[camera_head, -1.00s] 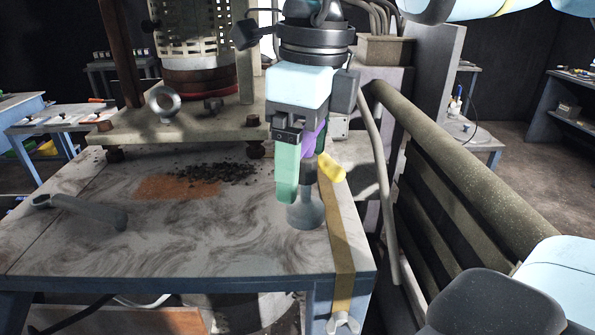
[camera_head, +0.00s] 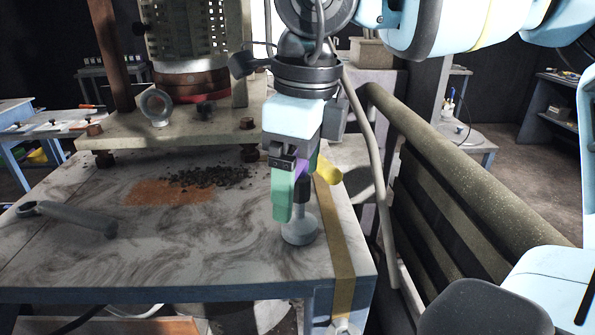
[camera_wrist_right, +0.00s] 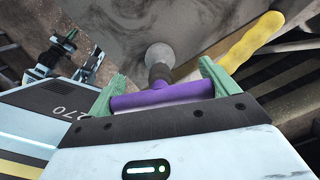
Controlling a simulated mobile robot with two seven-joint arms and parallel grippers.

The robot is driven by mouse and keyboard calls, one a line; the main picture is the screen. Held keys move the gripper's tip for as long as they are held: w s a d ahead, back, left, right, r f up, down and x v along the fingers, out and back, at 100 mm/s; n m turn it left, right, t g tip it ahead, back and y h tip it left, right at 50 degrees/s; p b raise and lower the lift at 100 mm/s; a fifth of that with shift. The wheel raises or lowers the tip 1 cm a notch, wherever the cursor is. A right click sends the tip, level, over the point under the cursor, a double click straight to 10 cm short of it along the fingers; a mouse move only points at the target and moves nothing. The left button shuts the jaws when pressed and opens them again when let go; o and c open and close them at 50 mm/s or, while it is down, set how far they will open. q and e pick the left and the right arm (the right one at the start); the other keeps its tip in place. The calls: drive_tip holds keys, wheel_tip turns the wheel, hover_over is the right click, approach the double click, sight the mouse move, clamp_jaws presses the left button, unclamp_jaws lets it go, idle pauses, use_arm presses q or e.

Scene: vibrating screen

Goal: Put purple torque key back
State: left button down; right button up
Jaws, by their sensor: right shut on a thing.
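My right gripper (camera_head: 291,198) has green fingers and points down over the right part of the bench. It is shut on the purple torque key (camera_wrist_right: 163,95), whose purple bar lies across between both fingers in the wrist view. In the head view only a little purple (camera_head: 302,168) shows beside the fingers. A dark shaft (camera_wrist_right: 160,72) runs from the bar to a round grey base (camera_head: 299,229) at the bench top. I cannot tell whether the base touches the bench. A small arm-like part with green bits (camera_wrist_right: 62,52), perhaps my left gripper, shows in the wrist view.
A yellow handle (camera_head: 327,171) is close behind the right gripper. A grey wrench (camera_head: 65,217) lies at the bench's left. Dark gravel (camera_head: 210,177) lies near the machine base (camera_head: 185,128). A thick rail (camera_head: 430,140) runs along the right. The bench's front middle is clear.

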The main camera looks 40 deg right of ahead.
drive_tip(key=shift+f, duration=0.25)
drive_tip(key=o, duration=0.8)
drive_tip(key=r, duration=0.8)
drive_tip(key=s+r, duration=0.1)
drive_tip(key=r, duration=0.3)
drive_tip(key=shift+d+r, duration=0.2)
drive_tip(key=shift+r, duration=0.05)
